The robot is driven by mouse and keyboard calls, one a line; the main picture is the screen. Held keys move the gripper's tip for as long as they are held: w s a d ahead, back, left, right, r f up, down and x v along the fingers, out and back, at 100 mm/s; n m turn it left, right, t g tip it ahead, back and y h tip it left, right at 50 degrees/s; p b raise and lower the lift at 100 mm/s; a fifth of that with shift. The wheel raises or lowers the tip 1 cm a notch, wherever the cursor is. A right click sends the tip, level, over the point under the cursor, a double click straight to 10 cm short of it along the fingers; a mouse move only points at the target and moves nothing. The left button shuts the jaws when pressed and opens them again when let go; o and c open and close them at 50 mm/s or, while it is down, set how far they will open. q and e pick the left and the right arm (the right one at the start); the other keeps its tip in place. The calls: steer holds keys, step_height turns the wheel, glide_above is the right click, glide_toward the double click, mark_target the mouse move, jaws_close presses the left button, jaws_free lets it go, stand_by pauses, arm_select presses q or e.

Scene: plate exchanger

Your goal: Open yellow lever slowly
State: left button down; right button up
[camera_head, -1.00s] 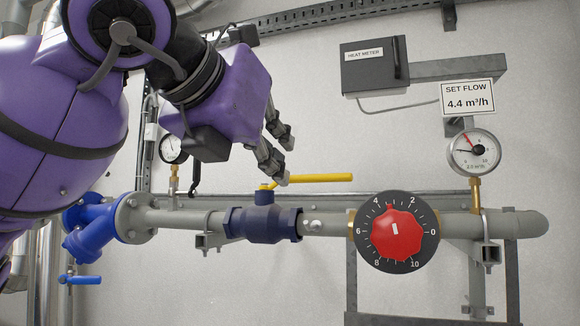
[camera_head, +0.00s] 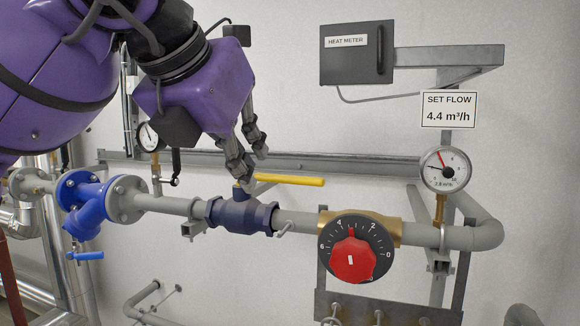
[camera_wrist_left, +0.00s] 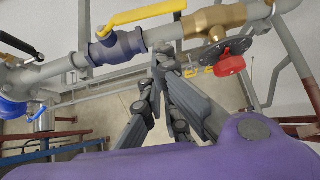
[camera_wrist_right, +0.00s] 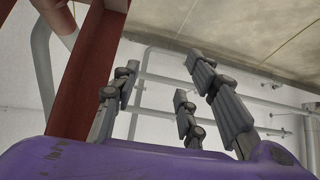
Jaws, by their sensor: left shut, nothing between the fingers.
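The yellow lever (camera_head: 290,180) sits on top of the dark blue valve body (camera_head: 240,214) and points right, roughly along the grey pipe. It also shows at the top of the left wrist view (camera_wrist_left: 145,13), above the blue valve body (camera_wrist_left: 118,46). My left gripper (camera_head: 254,164) is shut and empty, its fingertips close to the lever's pivot end. I cannot tell whether they touch it. In the left wrist view the fingers (camera_wrist_left: 165,65) are below the pipe in the picture. My right gripper (camera_wrist_right: 160,75) has its fingers spread, with nothing between them, away from the valve.
A red dial knob (camera_head: 352,262) sits on the brass valve right of the lever. A gauge (camera_head: 445,169) hangs under a sign (camera_head: 449,109) reading SET FLOW 4.4 m³/h. A blue strainer (camera_head: 84,203) is at left. A red post (camera_wrist_right: 88,75) is beside my right gripper.

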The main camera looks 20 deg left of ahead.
mark_target(278, 181)
arm_select(q)
steer(key=w+f, duration=0.2)
steer(key=w, duration=0.1)
steer(key=w+f, duration=0.2)
steer(key=w, duration=0.2)
steer(key=w+d+f, duration=0.1)
steer(key=w+f, duration=0.1)
steer(key=w, duration=0.2)
steer(key=shift+w+d+f, duration=0.1)
steer(key=shift+w+f, duration=0.05)
steer(key=shift+w, duration=0.05)
arm_select(e)
steer(key=shift+s+r, duration=0.2)
steer(key=shift+s, duration=0.55)
